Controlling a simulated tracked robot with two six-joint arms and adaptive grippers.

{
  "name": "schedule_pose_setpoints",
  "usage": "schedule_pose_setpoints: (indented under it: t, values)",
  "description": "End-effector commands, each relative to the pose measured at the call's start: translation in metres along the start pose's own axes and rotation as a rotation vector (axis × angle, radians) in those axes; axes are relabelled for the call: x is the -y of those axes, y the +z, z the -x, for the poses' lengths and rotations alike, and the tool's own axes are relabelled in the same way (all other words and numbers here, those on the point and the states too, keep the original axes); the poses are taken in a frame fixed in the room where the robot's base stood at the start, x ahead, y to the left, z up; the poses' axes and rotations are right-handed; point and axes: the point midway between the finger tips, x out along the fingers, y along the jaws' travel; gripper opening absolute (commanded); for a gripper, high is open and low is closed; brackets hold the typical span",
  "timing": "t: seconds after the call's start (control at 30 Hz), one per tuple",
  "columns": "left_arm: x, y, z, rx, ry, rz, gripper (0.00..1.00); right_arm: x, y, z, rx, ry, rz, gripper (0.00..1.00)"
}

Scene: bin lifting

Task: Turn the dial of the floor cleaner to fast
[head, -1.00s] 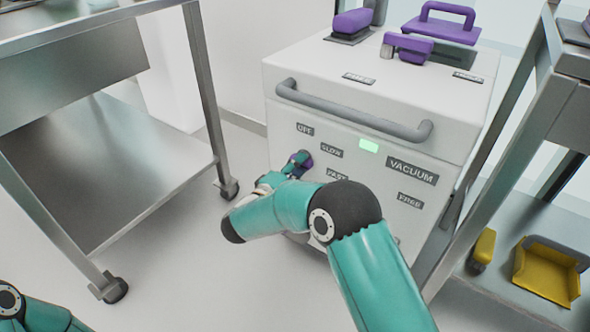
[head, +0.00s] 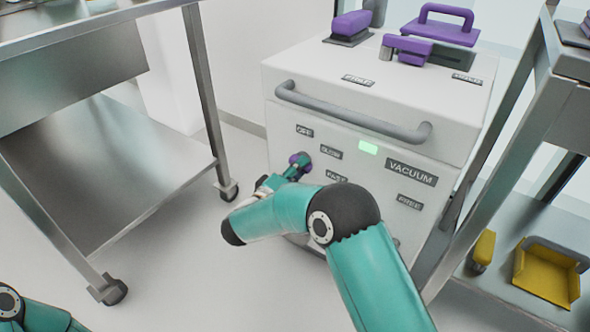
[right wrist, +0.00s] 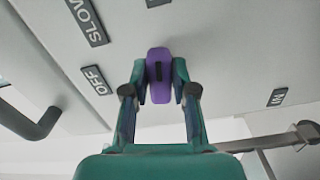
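The floor cleaner (head: 300,100) is a big white box with a grey bar handle and labels OFF, SLOW and FAST on its front. Its purple dial (head: 294,158) sits left of these labels, partly hidden by my right gripper (head: 298,168). In the right wrist view the dial (right wrist: 158,60) is an oblong knob with a dark mark along its length. My right gripper (right wrist: 159,80) has a fingertip against each side of it. The OFF label (right wrist: 97,80) and SLOW label (right wrist: 86,22) show to its left. I cannot tell which label the mark faces. My left gripper is out of view.
A steel trolley (head: 150,160) stands at the left and a steel shelf rack (head: 535,120) at the right, with a yellow dustpan (head: 545,272) low down. A green light (head: 368,147) is lit above the VACUUM label. Purple-handled parts (head: 447,22) are on top.

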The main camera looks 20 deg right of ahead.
Motion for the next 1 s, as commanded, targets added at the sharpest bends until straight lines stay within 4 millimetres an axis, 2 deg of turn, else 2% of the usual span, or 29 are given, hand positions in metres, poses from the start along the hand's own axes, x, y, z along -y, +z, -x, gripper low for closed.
schedule_pose_setpoints:
  t: [0.03, 0.13, 0.43, 0.57, 0.73, 1.0]
  values:
    - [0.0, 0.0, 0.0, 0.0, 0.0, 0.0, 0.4, 0.002, 0.003, -0.002, 0.009, -0.003, 0.003, 0.35]
    - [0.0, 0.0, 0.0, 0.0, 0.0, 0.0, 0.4, 0.002, 0.002, -0.001, 0.005, -0.003, 0.003, 0.5]
    - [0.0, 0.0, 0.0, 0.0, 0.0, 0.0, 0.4, 0.001, 0.0, 0.001, -0.001, -0.003, 0.003, 0.5]
    - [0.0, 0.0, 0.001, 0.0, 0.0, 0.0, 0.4, 0.001, -0.001, 0.008, -0.004, -0.003, 0.003, 0.5]
    - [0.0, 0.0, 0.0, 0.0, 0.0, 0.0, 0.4, 0.001, -0.001, 0.033, -0.006, -0.003, 0.003, 0.5]
    - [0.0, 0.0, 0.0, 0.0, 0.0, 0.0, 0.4, 0.002, 0.0, 0.088, -0.005, -0.004, 0.004, 0.5]
